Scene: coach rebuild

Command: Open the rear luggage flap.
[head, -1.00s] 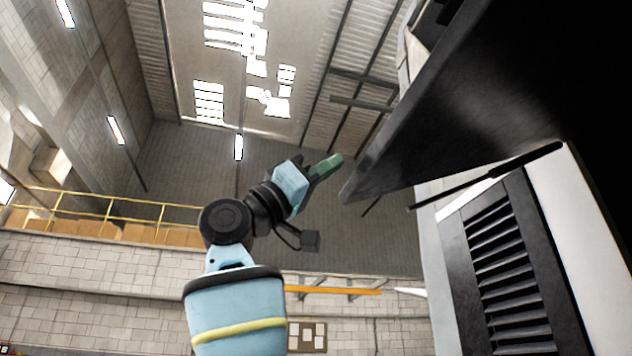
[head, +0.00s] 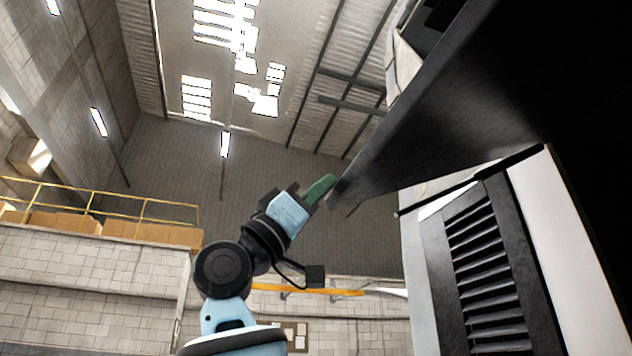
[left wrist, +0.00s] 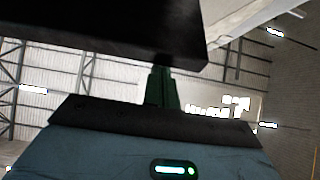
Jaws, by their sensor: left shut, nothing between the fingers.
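The rear luggage flap (head: 440,125) is a large dark panel at the upper right of the head view. It stands raised and tilted, seen from below, with its free corner reaching left. My left gripper (head: 320,188) has its green fingers shut and empty, right at that free corner; I cannot tell whether they touch it. In the left wrist view the shut fingers (left wrist: 161,88) point up toward the flap's dark edge (left wrist: 110,35), which hides their tips. My right gripper is not in view.
A thin dark strut (head: 470,178) runs below the flap. The coach's white rear body (head: 560,240) with a black louvred vent (head: 487,262) stands at right. A yellow railing (head: 100,200) lines a ledge at left. Open air lies left of the flap.

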